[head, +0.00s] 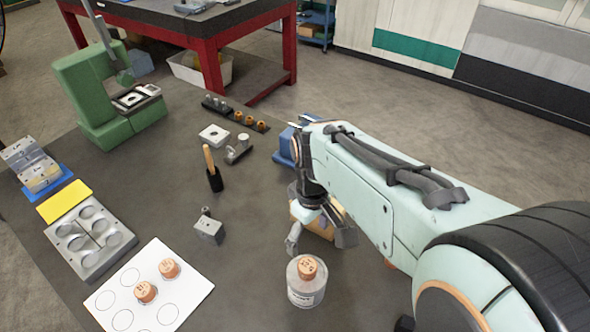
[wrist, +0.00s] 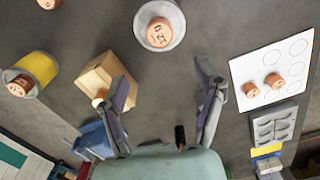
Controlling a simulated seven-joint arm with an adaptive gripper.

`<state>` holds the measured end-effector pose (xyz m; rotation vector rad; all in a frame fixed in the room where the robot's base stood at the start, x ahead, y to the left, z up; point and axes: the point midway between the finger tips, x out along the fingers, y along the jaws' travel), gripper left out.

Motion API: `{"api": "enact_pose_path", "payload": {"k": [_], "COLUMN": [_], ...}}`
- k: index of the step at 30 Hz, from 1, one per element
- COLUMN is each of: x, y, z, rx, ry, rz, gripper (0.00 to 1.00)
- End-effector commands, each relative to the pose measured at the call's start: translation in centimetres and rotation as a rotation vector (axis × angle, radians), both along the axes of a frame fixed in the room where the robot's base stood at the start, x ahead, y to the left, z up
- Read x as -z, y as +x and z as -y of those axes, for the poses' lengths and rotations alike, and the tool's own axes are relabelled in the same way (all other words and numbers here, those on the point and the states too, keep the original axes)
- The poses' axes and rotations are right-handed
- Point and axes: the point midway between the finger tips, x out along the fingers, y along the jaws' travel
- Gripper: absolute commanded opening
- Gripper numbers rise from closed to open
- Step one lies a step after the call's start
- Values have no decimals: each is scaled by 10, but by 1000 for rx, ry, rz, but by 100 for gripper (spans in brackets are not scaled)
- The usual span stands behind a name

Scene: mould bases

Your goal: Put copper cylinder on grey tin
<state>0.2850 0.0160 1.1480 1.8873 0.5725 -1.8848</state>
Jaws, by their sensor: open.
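A grey tin (head: 305,294) stands upright on the dark bench, in front of my gripper in the head view. A copper cylinder (head: 307,268) sits upright on its top, inside the rim. In the wrist view the same grey tin (wrist: 143,34) is at the top centre with the copper cylinder (wrist: 159,33) on it. My gripper (head: 319,240) hangs behind the tin, apart from it. In the wrist view my gripper (wrist: 165,76) has its fingers spread, with nothing between them. Two more copper cylinders (head: 169,268) (head: 145,291) stand on a white sheet.
The white sheet (head: 188,288) has printed circles. A wooden block (wrist: 94,83) lies beside one finger. A yellow-banded tin (wrist: 38,68) holds another copper cylinder (wrist: 20,86). A mould base (head: 89,240), wooden-handled tool (head: 209,160) and green press (head: 85,90) stand left. Bench between sheet and tin is clear.

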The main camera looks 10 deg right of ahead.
Motion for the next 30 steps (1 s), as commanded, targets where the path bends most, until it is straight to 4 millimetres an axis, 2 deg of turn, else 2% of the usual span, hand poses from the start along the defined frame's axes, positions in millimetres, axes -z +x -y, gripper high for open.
{"api": "enact_pose_path", "payload": {"k": [2, 4, 8, 12, 15, 18, 26, 30], "x": [-8, -17, -29, -28, -24, -23, -23, -23], "y": [-6, -24, -80, -132, -152, -159, -159, -158], "z": [0, 1, 2, 1, 0, -1, -1, -1], "rx": [19, 72, 235, 395, 460, 486, 485, 484], "ry": [3, 12, 36, 55, 61, 62, 62, 62], "rz": [3, 3, -4, -16, -24, -28, -28, -28], "gripper": [68, 68, 68, 68, 68, 68, 68, 100]}}
